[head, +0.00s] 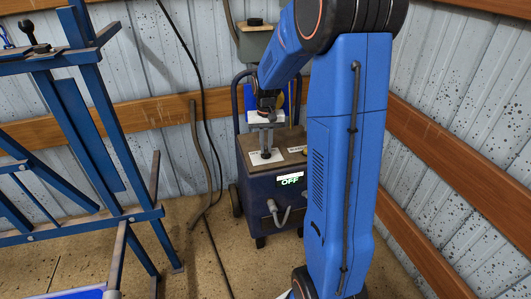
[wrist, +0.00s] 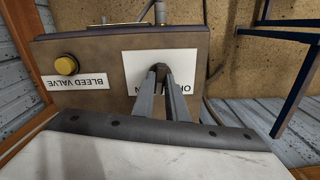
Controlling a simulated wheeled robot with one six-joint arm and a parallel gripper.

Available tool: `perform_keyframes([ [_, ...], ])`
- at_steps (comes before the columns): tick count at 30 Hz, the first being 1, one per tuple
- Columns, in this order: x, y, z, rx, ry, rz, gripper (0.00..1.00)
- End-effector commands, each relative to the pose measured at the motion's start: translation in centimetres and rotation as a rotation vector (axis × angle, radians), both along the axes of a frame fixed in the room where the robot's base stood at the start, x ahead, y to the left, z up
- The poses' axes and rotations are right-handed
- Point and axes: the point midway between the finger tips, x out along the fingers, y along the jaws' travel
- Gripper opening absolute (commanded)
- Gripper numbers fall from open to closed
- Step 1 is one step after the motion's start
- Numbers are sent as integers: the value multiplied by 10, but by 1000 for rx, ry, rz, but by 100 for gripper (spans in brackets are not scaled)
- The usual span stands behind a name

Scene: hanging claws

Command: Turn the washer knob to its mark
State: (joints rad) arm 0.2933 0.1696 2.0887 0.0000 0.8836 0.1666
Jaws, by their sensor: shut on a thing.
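The washer (head: 262,196) is a dark blue wheeled box with a brown top, standing by the corner of the walls. Its display reads OFF (head: 290,180). My gripper (head: 266,150) reaches down to the washer's top, and its fingers are shut on the small dark knob (wrist: 160,69). The knob stands on a white label plate (wrist: 190,64), which the fingers partly cover. Part of its lettering shows beside the fingers, but the knob's pointer and mark cannot be made out.
A yellow knob (wrist: 66,65) sits beside the knob on the same top, with a BLEED VALVE label (wrist: 76,82). A blue metal frame (head: 95,110) stands at the left. A hose (head: 196,150) and a black cable hang between frame and washer. Wooden rails (head: 430,170) line the walls.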

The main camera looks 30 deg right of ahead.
Motion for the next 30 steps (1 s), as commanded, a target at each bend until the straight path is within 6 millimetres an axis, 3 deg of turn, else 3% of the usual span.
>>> perform_keyframes([
  [16,0,0,0,-1,-2,-121,0],
  [30,1,0,0,0,-2,-555,0],
])
